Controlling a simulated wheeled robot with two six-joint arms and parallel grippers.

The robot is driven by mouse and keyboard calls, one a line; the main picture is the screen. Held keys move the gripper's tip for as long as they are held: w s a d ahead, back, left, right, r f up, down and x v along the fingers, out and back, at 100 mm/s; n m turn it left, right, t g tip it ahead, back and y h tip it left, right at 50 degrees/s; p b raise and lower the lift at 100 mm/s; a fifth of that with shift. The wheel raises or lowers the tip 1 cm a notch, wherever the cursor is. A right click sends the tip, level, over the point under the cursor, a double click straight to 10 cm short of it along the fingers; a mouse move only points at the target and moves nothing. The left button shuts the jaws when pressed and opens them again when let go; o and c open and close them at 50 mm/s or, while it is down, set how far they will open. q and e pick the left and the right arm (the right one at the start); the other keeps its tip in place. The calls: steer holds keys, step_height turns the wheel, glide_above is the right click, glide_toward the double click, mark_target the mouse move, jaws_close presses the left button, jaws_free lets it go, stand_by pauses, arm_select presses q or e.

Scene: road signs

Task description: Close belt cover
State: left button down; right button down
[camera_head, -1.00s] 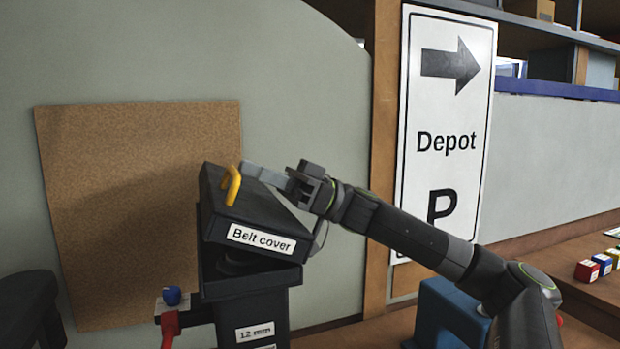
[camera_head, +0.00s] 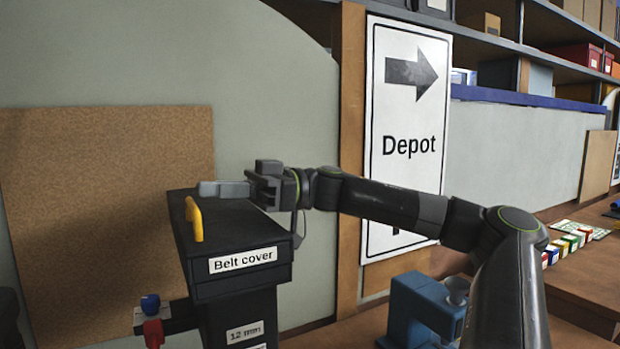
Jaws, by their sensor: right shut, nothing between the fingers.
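The belt cover (camera_head: 232,242) is a dark box-shaped lid with a white "Belt cover" label and a yellow handle (camera_head: 194,219) on its top. It sits level on the dark machine column (camera_head: 236,307), with no clear gap showing at the front. My right gripper (camera_head: 203,188) is shut and empty, just above the top of the cover near the handle. I cannot tell whether the fingers touch the cover.
A blue knob (camera_head: 150,303) and a red part (camera_head: 153,333) stick out at the column's left. A blue machine (camera_head: 424,308) stands to the right. The Depot sign (camera_head: 405,130) and a cork board (camera_head: 95,200) are behind. Small coloured blocks (camera_head: 565,245) lie on the right bench.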

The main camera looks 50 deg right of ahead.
steer(key=shift+f, duration=0.2)
arm_select(q)
steer(key=shift+w+a+f, duration=0.2)
steer(key=shift+f, duration=0.05)
arm_select(e)
steer(key=shift+a, duration=0.15)
arm_select(q)
steer(key=shift+a, duration=0.15)
arm_select(e)
steer(key=shift+w+a+h, duration=0.1)
steer(key=shift+h, duration=0.2)
arm_select(q)
steer(key=shift+w+a, duration=0.1)
steer(key=shift+a, duration=0.05)
